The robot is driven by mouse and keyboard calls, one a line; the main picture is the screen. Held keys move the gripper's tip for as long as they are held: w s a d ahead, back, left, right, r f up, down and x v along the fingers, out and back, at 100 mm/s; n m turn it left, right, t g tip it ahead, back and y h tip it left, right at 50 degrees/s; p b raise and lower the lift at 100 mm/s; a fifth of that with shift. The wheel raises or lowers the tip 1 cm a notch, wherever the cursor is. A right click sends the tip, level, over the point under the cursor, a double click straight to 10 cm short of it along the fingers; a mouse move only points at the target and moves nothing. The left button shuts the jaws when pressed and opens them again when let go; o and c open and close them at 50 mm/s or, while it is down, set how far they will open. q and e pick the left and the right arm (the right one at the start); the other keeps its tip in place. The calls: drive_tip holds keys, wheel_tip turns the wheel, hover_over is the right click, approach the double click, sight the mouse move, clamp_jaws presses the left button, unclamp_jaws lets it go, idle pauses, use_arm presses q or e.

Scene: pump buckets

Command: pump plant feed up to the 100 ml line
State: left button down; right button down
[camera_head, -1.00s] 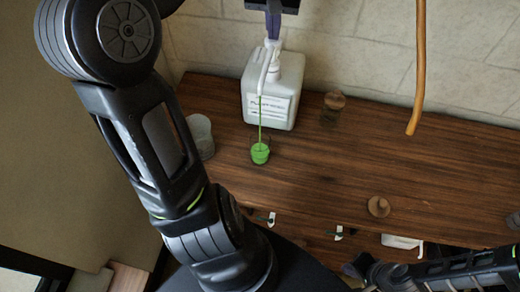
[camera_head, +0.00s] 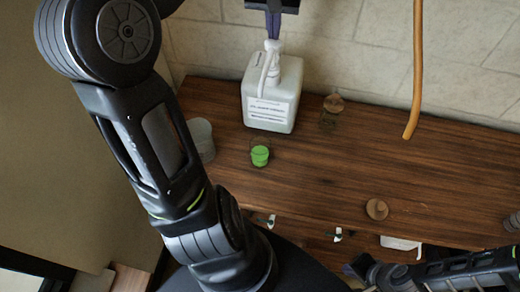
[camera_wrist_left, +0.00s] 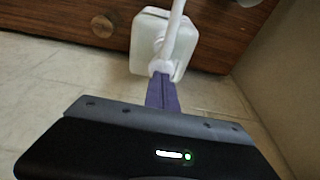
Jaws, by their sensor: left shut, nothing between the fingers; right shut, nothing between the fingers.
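A white plant feed jug (camera_head: 287,88) with a label and a white pump (camera_head: 274,60) stands at the back of the wooden table. A small clear cup (camera_head: 260,153) with bright green liquid in its lower part stands in front of it. No liquid stream shows now; the graduation marks are too small to read. My left gripper (camera_head: 273,34) is shut, its purple fingers pointing down at the top of the pump. In the left wrist view, the fingertips (camera_wrist_left: 161,78) meet or nearly meet the pump head. My right gripper (camera_head: 358,268) is low at the bottom right, away from the jug.
A clear container (camera_head: 202,138) stands left of the jug, partly behind my left arm. A small cork-topped jar (camera_head: 331,108) stands right of it. A round cork-like lid (camera_head: 377,208) is near the front edge. A orange-brown hose (camera_head: 418,70) hangs at the right. The table's middle right is clear.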

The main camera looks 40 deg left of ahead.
use_arm(q)
drive_tip(key=shift+r, duration=0.15)
idle(0.3)
drive_tip(key=p+v, duration=0.2)
drive_tip(key=shift+w+a+r, duration=0.1)
drive_tip(key=shift+w+r, duration=0.15)
drive_tip(key=shift+r, duration=0.2)
drive_tip(key=shift+w+p+v, duration=0.2)
drive_tip(key=shift+p+v, duration=0.15)
drive_tip(key=shift+v, duration=0.65)
drive_tip(key=shift+a, duration=0.15)
